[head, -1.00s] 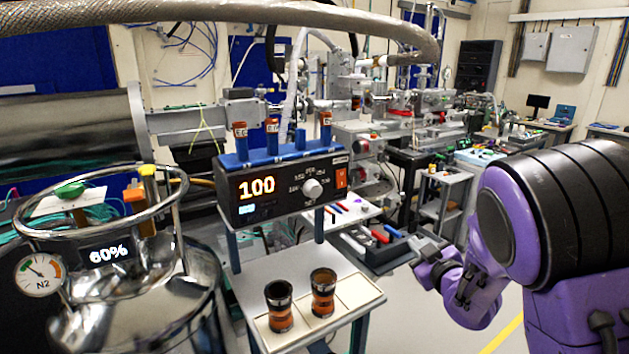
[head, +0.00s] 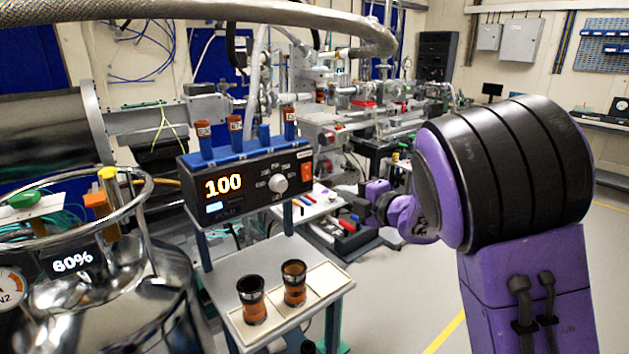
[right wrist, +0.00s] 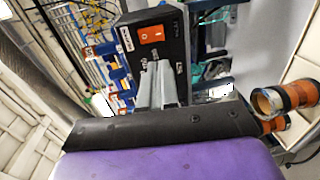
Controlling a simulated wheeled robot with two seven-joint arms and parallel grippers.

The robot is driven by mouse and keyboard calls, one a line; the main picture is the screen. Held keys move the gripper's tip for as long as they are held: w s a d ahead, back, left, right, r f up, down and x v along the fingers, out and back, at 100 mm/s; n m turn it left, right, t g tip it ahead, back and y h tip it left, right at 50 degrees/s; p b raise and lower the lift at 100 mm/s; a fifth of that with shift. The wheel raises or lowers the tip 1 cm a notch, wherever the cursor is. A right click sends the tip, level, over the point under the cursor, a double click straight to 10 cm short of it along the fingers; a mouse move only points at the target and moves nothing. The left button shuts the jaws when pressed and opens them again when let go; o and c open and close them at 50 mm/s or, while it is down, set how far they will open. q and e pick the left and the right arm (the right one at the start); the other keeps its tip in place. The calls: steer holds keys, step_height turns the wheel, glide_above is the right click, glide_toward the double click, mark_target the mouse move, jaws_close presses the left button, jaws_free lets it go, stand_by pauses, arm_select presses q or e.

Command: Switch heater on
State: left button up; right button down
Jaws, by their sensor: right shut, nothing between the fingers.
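The heater control box (head: 247,178) is a black unit on a stand, with a lit display reading 100, a white knob (head: 278,183) and an orange rocker switch (head: 307,171) at the right end of its front. In the right wrist view the orange switch (right wrist: 152,35) shows near the top, on the black box. My right gripper (right wrist: 162,75) is shut and empty, its fingers pointing at the box just below the switch in that picture; I cannot tell if they touch. My left gripper is not in view.
Orange-banded vials sit in a blue rack (head: 245,147) on the box. Two amber jars (head: 252,300) stand on the shelf (head: 225,262) below. A shiny dewar (head: 150,300) stands at left. A thick hose (head: 200,10) crosses the top. Open floor lies at right.

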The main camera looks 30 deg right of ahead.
mark_target(308, 178)
steer(key=w+p, duration=0.1)
steer(key=w, duration=0.3)
steer(key=w+p, duration=0.2)
steer(key=w, duration=0.1)
steer(key=w+f+p, duration=0.1)
steer(key=w+p, duration=0.1)
steer(key=w, duration=0.2)
steer(key=shift+w+a+f, duration=0.1)
steer(key=shift+w+a, duration=0.2)
steer(key=shift+a, duration=0.1)
steer(key=shift+w+f, duration=0.25)
steer(key=shift+w, duration=0.3)
